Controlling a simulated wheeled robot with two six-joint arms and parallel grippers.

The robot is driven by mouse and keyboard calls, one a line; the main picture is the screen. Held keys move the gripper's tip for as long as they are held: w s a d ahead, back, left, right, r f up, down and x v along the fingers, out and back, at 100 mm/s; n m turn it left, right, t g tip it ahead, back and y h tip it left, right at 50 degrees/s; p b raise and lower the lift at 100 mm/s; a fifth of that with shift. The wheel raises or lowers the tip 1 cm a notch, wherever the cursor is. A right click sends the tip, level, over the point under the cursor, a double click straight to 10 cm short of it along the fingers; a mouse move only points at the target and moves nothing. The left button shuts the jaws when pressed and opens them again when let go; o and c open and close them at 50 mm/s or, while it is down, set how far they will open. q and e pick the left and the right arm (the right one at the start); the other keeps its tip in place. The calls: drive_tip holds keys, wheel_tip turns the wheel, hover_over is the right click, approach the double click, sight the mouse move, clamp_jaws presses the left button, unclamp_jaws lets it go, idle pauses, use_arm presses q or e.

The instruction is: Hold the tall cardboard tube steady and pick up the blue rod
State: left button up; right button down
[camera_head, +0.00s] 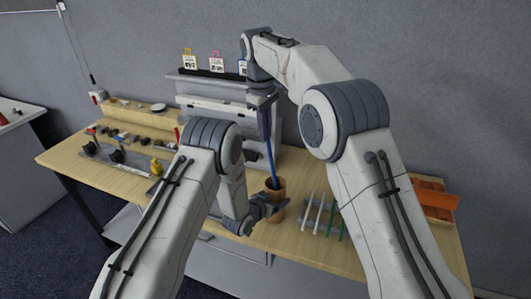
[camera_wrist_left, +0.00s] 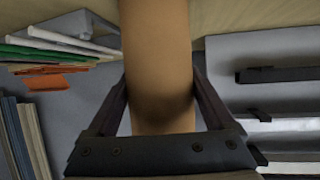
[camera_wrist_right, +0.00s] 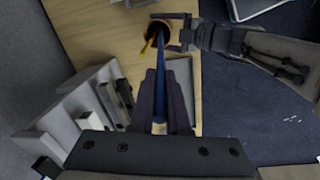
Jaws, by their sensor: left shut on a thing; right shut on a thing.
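The brown cardboard tube (camera_head: 276,197) stands upright near the table's front edge. My left gripper (camera_head: 262,208) is shut around its side; in the left wrist view the tube (camera_wrist_left: 158,60) fills the space between the fingers (camera_wrist_left: 158,105). The blue rod (camera_head: 270,163) is close to upright above the tube, its lower end at the tube's mouth. I cannot tell how deep that end sits. My right gripper (camera_head: 265,115) is shut on the rod's upper part, as the right wrist view shows with the rod (camera_wrist_right: 160,62) between the fingers (camera_wrist_right: 160,85).
A yellow rod (camera_wrist_right: 148,44) leans in the tube's mouth. White and green rods (camera_head: 318,214) lie on a grey rack right of the tube. An orange tray (camera_head: 435,198) is at the far right. A grey shelf unit (camera_head: 205,88) stands behind; small tools (camera_head: 120,140) lie left.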

drive_tip(key=shift+r, duration=2)
use_arm(q)
drive_tip(key=o, duration=1.1)
